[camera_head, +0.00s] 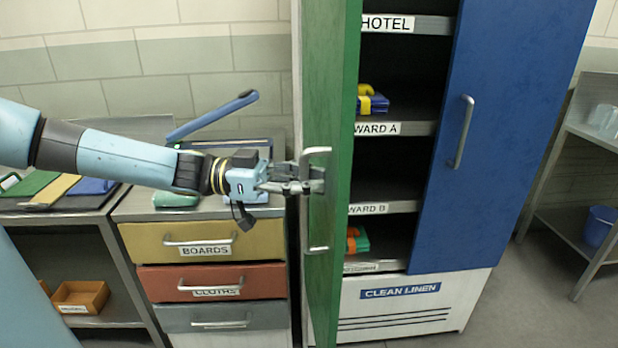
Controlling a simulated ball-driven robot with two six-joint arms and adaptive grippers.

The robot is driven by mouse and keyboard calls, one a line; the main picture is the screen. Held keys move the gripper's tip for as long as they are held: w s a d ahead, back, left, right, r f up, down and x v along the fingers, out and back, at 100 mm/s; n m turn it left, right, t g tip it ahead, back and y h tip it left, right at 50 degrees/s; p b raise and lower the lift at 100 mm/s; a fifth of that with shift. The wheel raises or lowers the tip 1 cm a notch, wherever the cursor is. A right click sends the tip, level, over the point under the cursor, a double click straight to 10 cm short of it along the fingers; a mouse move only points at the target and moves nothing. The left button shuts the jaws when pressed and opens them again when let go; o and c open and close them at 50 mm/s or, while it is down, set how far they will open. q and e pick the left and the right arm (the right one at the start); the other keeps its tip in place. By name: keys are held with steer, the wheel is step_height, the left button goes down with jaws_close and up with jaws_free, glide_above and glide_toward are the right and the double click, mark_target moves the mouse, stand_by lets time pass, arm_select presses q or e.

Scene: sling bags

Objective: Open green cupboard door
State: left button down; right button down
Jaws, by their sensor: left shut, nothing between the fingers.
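The green cupboard door (339,110) stands swung open, seen at a steep angle in the middle of the head view. Its grey bar handle (316,246) is on the face toward my left arm. My left gripper (318,180) is shut and empty, with its fingertips at the handle's upper part; I cannot tell if they touch it. The cupboard's shelves show to the right of the door, labelled HOTEL, WARD A and WARD B. The blue door (490,130) beside them is shut. My right gripper is not in view.
A drawer unit with a yellow drawer (258,242), a red drawer (260,281) and a grey drawer stands below my left arm.

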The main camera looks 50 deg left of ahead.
arm_select(q)
steer(key=c, duration=1.9)
jaws_free()
steer(key=shift+w+a, duration=0.1)
steer(key=shift+o, duration=1.2)
steer(key=o, duration=0.4)
steer(key=shift+f, duration=0.1)
steer(key=v, duration=1.2)
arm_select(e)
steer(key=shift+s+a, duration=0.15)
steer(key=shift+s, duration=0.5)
arm_select(q)
steer(key=shift+w, duration=0.1)
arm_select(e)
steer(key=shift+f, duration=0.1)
